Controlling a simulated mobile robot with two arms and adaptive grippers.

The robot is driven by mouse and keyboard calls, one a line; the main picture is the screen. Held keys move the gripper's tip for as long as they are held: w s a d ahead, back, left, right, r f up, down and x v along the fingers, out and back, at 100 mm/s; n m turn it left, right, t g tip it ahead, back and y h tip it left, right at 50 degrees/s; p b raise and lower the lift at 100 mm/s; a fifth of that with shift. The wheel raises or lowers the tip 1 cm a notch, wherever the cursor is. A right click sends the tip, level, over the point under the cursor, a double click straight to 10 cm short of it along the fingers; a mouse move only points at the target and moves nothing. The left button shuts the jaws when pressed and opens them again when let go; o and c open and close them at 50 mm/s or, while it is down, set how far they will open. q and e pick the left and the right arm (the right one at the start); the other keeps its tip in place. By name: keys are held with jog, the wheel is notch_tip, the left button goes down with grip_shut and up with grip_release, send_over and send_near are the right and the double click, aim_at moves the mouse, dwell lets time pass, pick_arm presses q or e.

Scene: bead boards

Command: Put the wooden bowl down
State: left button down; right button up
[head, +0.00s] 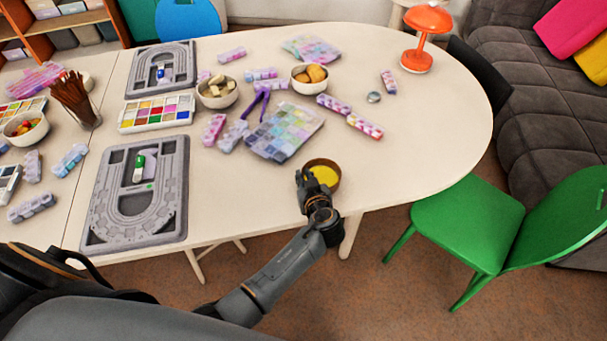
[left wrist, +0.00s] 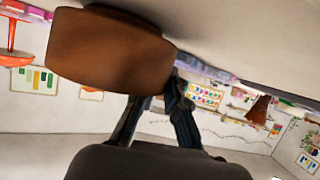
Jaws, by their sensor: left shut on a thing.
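The wooden bowl (head: 337,184) is round and brown with a yellow inside or contents. It is at the front edge of the white table (head: 240,190), right of the middle in the head view. My left gripper (head: 305,180) is shut on the bowl's left side. In the left wrist view the bowl (left wrist: 108,52) looks upside down, with its base close to the table top (left wrist: 235,35). I cannot tell whether the base touches the table. The gripper's fingers (left wrist: 155,118) reach the bowl's wall there. My right gripper is not in view.
A bead packet (head: 284,132) lies behind the bowl, and a grey bead board (head: 138,190) lies to the left. A white bowl (head: 310,78) and an orange lamp (head: 425,35) stand farther back. Table right of the bowl is clear. A green chair (head: 468,222) stands at the right.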

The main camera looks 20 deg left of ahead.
pick_arm(q)
jog(key=shift+f, duration=0.15)
jog(key=c, duration=1.4)
grip_release()
jog(key=shift+w+a+f, duration=0.1)
jog(key=shift+w+a, duration=0.05)
jog(key=shift+a, duration=0.05)
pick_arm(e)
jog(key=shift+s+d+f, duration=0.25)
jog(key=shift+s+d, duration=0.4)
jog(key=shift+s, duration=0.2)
pick_arm(q)
jog(key=shift+d, duration=0.1)
jog(key=shift+r, duration=0.2)
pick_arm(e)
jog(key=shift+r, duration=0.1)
pick_arm(q)
jog(key=shift+r, duration=0.2)
jog(key=p+v, duration=0.2)
jog(key=v, duration=0.9)
jog(key=shift+f+p, duration=0.15)
jog(key=shift+p, duration=0.2)
jog(key=shift+s+d+r, duration=0.2)
jog(key=shift+s, duration=0.25)
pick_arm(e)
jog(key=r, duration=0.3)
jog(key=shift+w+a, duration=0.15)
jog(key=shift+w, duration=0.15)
